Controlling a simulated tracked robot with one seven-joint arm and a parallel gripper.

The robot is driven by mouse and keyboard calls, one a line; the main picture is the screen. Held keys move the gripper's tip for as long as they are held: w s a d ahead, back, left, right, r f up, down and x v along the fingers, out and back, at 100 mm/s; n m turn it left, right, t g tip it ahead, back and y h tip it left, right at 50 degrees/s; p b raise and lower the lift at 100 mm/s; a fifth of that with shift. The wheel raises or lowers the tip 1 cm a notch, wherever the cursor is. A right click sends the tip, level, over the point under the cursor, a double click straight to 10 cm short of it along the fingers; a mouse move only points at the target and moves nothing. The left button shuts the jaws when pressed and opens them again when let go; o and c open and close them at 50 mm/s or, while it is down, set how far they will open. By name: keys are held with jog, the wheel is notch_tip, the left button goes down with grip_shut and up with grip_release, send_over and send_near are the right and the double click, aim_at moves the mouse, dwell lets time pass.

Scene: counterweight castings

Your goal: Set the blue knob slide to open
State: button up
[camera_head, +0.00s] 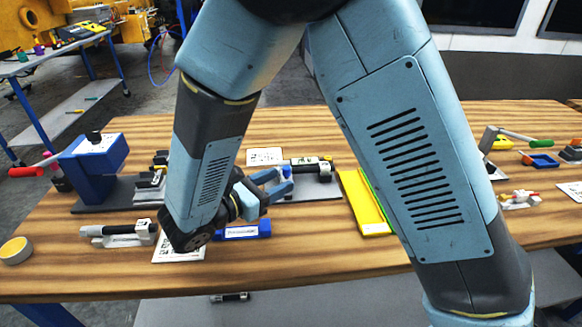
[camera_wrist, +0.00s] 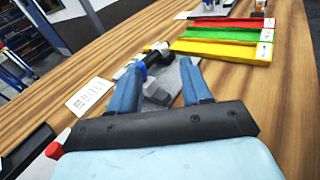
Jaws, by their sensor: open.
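The slide fixture is a grey base plate (camera_head: 318,188) with a dark, silver-ended cylinder (camera_head: 311,163) on it, on the wooden table right of my gripper. A small blue knob (camera_head: 287,170) shows at its left end, close by my fingertips. My gripper (camera_head: 283,180) has its two blue fingers apart and points right toward this end. In the wrist view my gripper (camera_wrist: 163,66) is open, with part of the grey plate (camera_wrist: 172,76) between and beyond the fingers. The left finger partly hides the fixture there. I cannot tell whether a finger touches the knob or which position the slide has.
A blue press-like stand (camera_head: 93,160) with a red-handled lever is at the left. A blue labelled block (camera_head: 243,230) lies below my gripper. Yellow and green strips (camera_head: 362,203) lie right of the fixture. A white printed card (camera_head: 265,156) lies behind it.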

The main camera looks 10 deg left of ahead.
aim_at(284, 172)
jog(key=a+n, duration=0.1)
jog(key=s+a+f+n+t+y, duration=0.1)
jog(key=a, duration=0.1)
jog(key=s+a+f+t, duration=0.1)
jog(key=shift+s+a+f+n+y, duration=0.2)
jog(key=shift+a+n+y, duration=0.1)
jog(key=shift+n+y, duration=0.1)
jog(key=x, duration=1.3)
jog(key=shift+w+d+r, duration=0.2)
jog(key=shift+w+r, duration=0.05)
jog(key=shift+w, duration=0.1)
grip_shut()
